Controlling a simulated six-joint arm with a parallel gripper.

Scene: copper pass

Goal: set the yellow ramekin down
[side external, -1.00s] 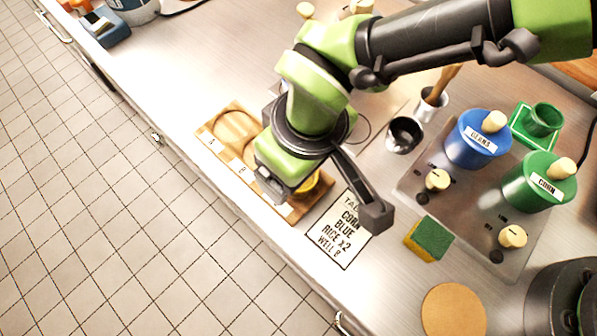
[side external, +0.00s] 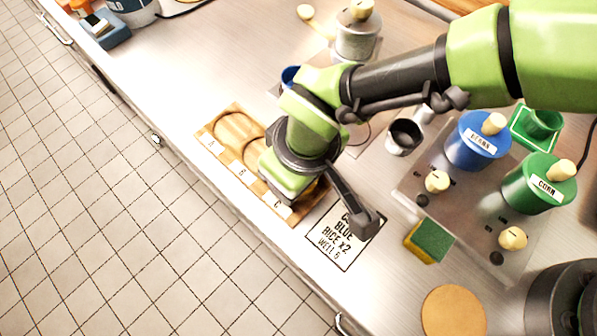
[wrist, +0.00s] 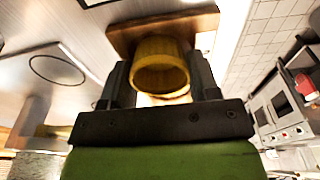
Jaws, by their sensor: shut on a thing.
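The yellow ramekin (wrist: 160,65) is between the two dark fingers of my gripper (wrist: 160,80) in the wrist view, and the fingers are shut on it. The wooden board (side external: 227,157) has round wells and labels A, B and C. It also shows in the wrist view (wrist: 122,36), behind the ramekin. In the side view my gripper (side external: 290,188) is over the board's C end and hides the ramekin. I cannot tell whether the ramekin touches the board. Wells A and B look empty, though B is partly covered.
An order card (side external: 338,240) lies right of the board, partly under my arm. A sponge (side external: 429,240), a blue canister (side external: 470,145), a green canister (side external: 538,185) and a dark-mouthed cup (side external: 405,137) stand further right. The counter's front edge is close to the board.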

